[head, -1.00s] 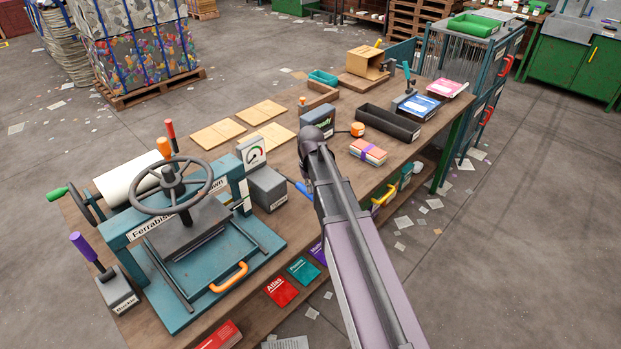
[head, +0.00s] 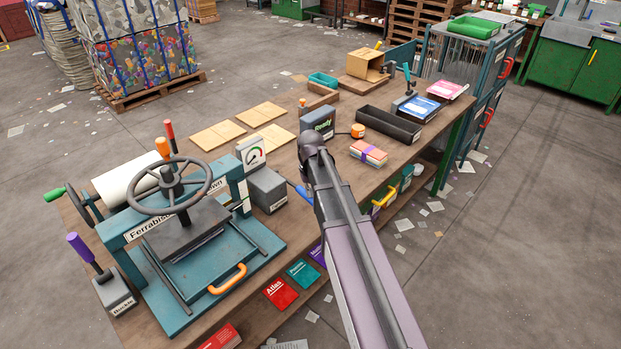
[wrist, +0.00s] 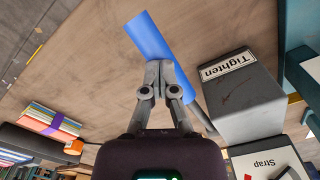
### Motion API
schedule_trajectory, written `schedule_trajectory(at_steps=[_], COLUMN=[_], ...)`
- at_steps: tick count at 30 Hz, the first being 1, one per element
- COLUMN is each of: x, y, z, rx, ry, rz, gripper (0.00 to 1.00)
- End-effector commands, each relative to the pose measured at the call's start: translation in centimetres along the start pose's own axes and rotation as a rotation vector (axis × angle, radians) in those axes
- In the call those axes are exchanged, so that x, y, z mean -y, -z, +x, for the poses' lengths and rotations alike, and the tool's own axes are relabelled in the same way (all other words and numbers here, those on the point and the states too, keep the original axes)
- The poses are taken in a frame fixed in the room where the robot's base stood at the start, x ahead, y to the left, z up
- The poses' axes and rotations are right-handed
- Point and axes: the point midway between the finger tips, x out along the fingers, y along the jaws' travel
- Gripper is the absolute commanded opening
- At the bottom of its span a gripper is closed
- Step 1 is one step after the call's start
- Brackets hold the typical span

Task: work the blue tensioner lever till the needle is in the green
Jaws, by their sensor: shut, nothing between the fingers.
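The blue tensioner lever (head: 300,191) sticks out from a grey box (head: 267,189) on the bench. The grey box shows there with a "Tighten" label (wrist: 228,65). My gripper (wrist: 160,64) is shut and empty; in the head view my arm hides it. The strap gauge (head: 252,154) stands behind the box with a green arc; its needle is too small to read surely. The gauge face is cut off in the wrist view (wrist: 265,165).
A teal press with a handwheel (head: 170,190) stands left of the grey box. A banded paper stack (head: 369,153) and a black tray (head: 388,124) lie to the right.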

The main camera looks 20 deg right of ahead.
Motion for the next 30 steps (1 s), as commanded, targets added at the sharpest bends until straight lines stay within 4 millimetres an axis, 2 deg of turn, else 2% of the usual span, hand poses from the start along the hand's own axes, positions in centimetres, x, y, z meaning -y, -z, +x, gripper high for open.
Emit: schedule_trajectory(at_steps=[8, 30], x=[0.0, 0.0], y=[0.1, 0.0], z=[-0.7, -6.0], rx=[-0.001, 0.000], ry=[0.000, 0.000], rz=[0.000, 0.000], gripper=[0.00, 0.00])
